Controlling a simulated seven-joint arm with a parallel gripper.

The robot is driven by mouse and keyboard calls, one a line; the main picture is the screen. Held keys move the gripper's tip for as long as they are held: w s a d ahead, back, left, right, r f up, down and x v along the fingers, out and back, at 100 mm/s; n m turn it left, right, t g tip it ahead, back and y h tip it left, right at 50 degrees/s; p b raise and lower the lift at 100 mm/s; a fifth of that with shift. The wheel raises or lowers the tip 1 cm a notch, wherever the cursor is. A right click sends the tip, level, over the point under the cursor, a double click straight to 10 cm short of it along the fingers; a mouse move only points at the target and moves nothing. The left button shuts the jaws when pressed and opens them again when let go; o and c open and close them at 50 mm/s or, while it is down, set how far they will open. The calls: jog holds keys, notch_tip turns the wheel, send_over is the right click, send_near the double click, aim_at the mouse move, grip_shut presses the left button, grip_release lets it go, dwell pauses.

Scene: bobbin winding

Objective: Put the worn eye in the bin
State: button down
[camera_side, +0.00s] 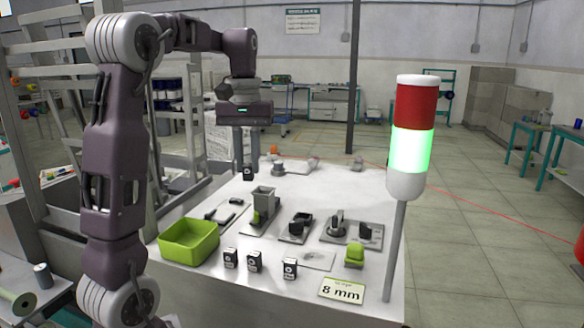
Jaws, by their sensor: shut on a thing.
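My gripper (246,163) hangs pointing down above the back left part of the white table. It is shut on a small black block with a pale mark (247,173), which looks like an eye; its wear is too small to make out. The held block is in the air, clear of the table. A green open-topped bin (190,252) stands at the table's front left, nearer the camera and left of my gripper. Its floor is partly hidden by its front wall.
Several similar black blocks (254,262) stand along the front. A grey hopper-like fixture (263,196), black fixtures on plates (296,228), a green block (354,255) and an "8 mm" card (341,291) occupy the middle and right. A signal tower (411,140), lit green, rises at the right.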

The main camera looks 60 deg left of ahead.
jog(key=s+f+n, duration=0.1)
jog(key=s+f, duration=0.2)
jog(key=s, duration=0.4)
jog(key=s+d+f+n, duration=0.1)
jog(key=s+f+n, duration=0.1)
jog(key=s, duration=0.5)
jog(key=shift+s+d+f, duration=0.25)
jog(key=shift+s+f, duration=0.05)
jog(key=shift+f, duration=0.35)
jog(key=shift+f, duration=0.55)
jog(key=shift+f, duration=0.35)
jog(key=c, duration=1.2)
grip_release()
jog(key=shift+c, duration=0.2)
